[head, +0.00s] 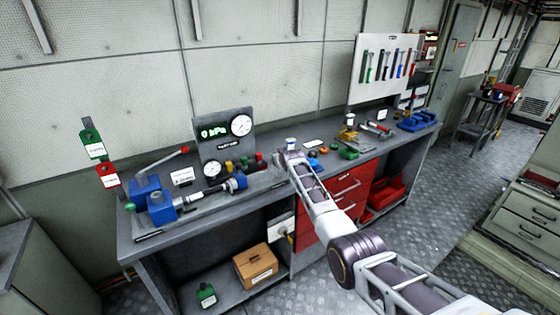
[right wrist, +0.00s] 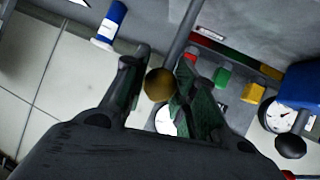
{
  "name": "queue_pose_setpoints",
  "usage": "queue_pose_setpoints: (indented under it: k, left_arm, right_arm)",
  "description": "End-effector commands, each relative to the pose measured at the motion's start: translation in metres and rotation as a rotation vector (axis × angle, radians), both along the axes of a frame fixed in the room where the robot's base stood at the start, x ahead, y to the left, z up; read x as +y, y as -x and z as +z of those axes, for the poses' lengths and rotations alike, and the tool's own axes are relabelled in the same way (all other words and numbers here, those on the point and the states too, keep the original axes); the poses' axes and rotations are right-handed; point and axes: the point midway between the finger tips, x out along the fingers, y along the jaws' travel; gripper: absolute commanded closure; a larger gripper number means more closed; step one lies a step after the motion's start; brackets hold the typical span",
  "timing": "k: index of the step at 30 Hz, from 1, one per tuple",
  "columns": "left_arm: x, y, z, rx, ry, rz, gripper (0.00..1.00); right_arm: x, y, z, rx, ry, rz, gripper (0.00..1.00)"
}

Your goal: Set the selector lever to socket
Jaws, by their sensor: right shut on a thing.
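In the right wrist view a brass-coloured ball knob (right wrist: 158,84) sits between the two dark green-padded fingers of my right gripper (right wrist: 160,88). The gripper is shut on the knob. A grey rod (right wrist: 184,35) runs up from beside it; I cannot tell whether it joins the knob. In the head view my right gripper (head: 284,158) is over the middle of the workbench (head: 262,187), right of the gauge panel. It hides the knob there. I cannot read any socket marking or the lever's setting. My left gripper is not in view.
Red, green (right wrist: 222,76) and yellow (right wrist: 253,92) blocks lie near my right fingers. A black ball (right wrist: 290,147) is further right. Red drawers (head: 348,186) are below the bench; a tool board (head: 385,88) hangs behind.

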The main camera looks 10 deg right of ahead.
Motion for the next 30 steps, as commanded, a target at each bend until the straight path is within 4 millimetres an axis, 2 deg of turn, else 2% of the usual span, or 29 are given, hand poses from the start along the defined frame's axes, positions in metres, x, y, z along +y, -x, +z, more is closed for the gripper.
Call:
queue_pose_setpoints:
  k: [19,20,21,25,30]
  left_arm:
    - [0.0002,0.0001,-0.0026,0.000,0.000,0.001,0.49]
    - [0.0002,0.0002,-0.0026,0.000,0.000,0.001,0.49]
    - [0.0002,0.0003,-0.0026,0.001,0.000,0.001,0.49]
    - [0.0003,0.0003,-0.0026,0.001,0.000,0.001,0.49]
    - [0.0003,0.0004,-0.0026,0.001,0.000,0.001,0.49]
  right_arm:
    - [0.0018,-0.0033,0.0055,-0.010,-0.002,0.001,1.00]
    - [0.0018,-0.0032,0.0056,-0.011,-0.002,0.001,0.70]
    - [0.0018,-0.0033,0.0057,-0.011,-0.001,0.002,0.65]
    - [0.0015,-0.0029,0.0043,-0.008,-0.001,0.001,0.49]
    - [0.0011,-0.0025,0.0029,-0.006,-0.001,0.001,0.49]
